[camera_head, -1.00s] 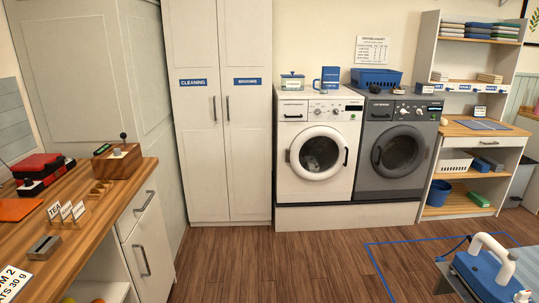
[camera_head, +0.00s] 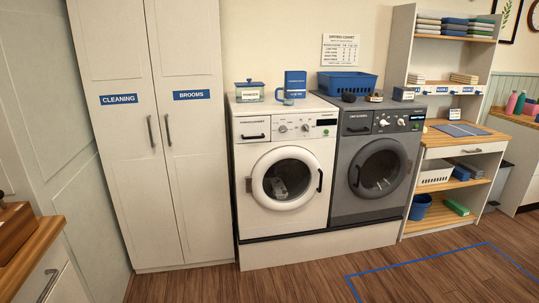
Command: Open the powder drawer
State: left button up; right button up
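The white washing machine (camera_head: 285,172) stands on a low plinth, with its round door shut. The powder drawer (camera_head: 253,128) is the panel with a dark handle at the machine's upper left, and it looks closed. A knob and a small display sit to its right on the same front. Neither of my grippers shows in the head view.
A grey dryer (camera_head: 378,170) stands right of the washer. A tall cabinet (camera_head: 155,190) labelled CLEANING and BROOMS stands left. A wooden counter (camera_head: 32,262) is at lower left. A lidded container (camera_head: 249,92) and blue box (camera_head: 295,84) sit on the washer. Floor ahead is clear.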

aim_at(251, 129)
jog(key=i+j+z, duration=0.2)
jog(key=i, duration=1.2)
jog(key=i+l+u, duration=0.1)
jog(key=i+l, duration=0.25)
jog(key=i, duration=0.2)
jog(key=i+l, duration=0.35)
jog(key=i, duration=0.25)
jog(key=i+l+u, duration=0.25)
jog(key=l, duration=0.15)
jog(key=i+l+u, duration=0.25)
jog(key=l, duration=0.2)
